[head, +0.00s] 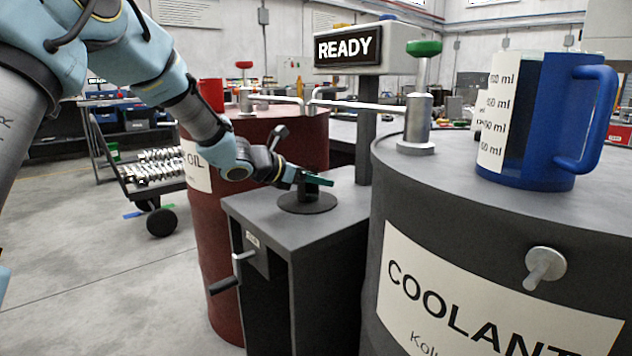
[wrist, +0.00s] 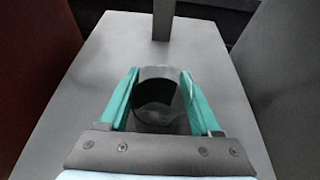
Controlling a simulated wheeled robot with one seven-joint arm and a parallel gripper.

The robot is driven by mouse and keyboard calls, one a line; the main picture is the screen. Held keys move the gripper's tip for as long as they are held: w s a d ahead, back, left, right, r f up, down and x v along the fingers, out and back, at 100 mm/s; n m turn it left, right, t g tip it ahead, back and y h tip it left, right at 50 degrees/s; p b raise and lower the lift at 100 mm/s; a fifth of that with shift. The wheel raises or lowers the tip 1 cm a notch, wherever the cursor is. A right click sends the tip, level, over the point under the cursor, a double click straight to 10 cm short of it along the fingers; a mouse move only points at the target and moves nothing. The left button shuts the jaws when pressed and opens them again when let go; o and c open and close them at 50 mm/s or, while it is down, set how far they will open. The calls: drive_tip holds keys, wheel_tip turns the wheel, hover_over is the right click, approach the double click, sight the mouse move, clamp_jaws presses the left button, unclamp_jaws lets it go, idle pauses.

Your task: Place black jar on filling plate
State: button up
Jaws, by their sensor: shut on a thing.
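My gripper (head: 312,180) is over the top of the grey cabinet between the two barrels. Its teal fingers are shut on the black jar (head: 307,193), one on each side, as the wrist view also shows (wrist: 158,98). The jar looks upright, with a dark inside and a greyish rim. The round dark filling plate (head: 322,206) lies on the cabinet top directly under the jar. I cannot tell whether the jar's base touches the plate. The plate is hidden in the wrist view.
The grey cabinet (head: 255,210) carries a post with a READY sign (head: 348,48) behind the plate. A grey COOLANT barrel (head: 395,225) with a blue measuring jug (head: 540,120) stands right. A dark red OIL barrel (head: 215,240) stands left. Metal spout pipes extend above the cabinet.

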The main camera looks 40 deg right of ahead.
drive_tip(key=o, duration=1.4)
drive_tip(key=shift+o, duration=0.2)
drive_tip(key=shift+r, duration=0.15)
drive_tip(key=p+v, duration=0.1)
drive_tip(key=v, duration=1.1)
drive_tip(key=shift+a, duration=0.1)
